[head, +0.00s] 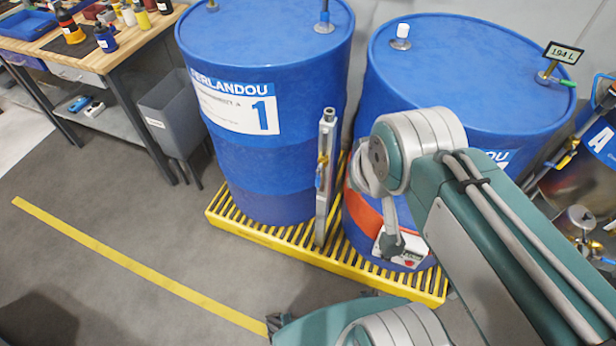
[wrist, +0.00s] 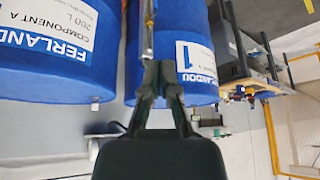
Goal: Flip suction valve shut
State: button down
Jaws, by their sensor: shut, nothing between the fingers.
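A grey upright metal pipe (head: 325,190) stands between the two blue drums.
The left drum (head: 260,160) and right drum (head: 450,65) stand on a yellow slatted pallet (head: 262,235). More valves and fittings (head: 570,155) are at the far right. A workbench (head: 85,50) and grey bin (head: 178,112) are at the left. Grey floor in front is clear.

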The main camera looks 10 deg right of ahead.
aim_at(318, 179)
jog(key=w+a+f+n+g, duration=0.1)
jog(key=w+f+n, duration=0.2)
jog(key=w, duration=0.3)
jog(key=w+a+f+n+g+h, duration=0.1)
jog(key=w+f+n, duration=0.15)
jog(key=w, duration=0.35)
jog(key=w+a+f+n+g, duration=0.1)
jog(key=w+f+n+g, duration=0.1)
jog(key=w+f+n, duration=0.3)
jog(key=w+a+f+n+h, duration=0.1)
jog(key=w+a+f+n, duration=0.1)
jog(key=w+f, duration=0.3)
jog(key=w+a+f+n+g, duration=0.1)
jog(key=w+f+n, duration=0.4)
jog(key=f, duration=0.6)
jog(key=shift+w+a+g+h, duration=0.15)
jog(key=shift+a+g+h, duration=0.2)
jog(key=shift+a, duration=0.2)
jog(key=d+f, duration=0.6)
jog(key=f, duration=0.3)
jog(key=shift+d+f, duration=0.25)
jog(key=shift+d, duration=0.05)
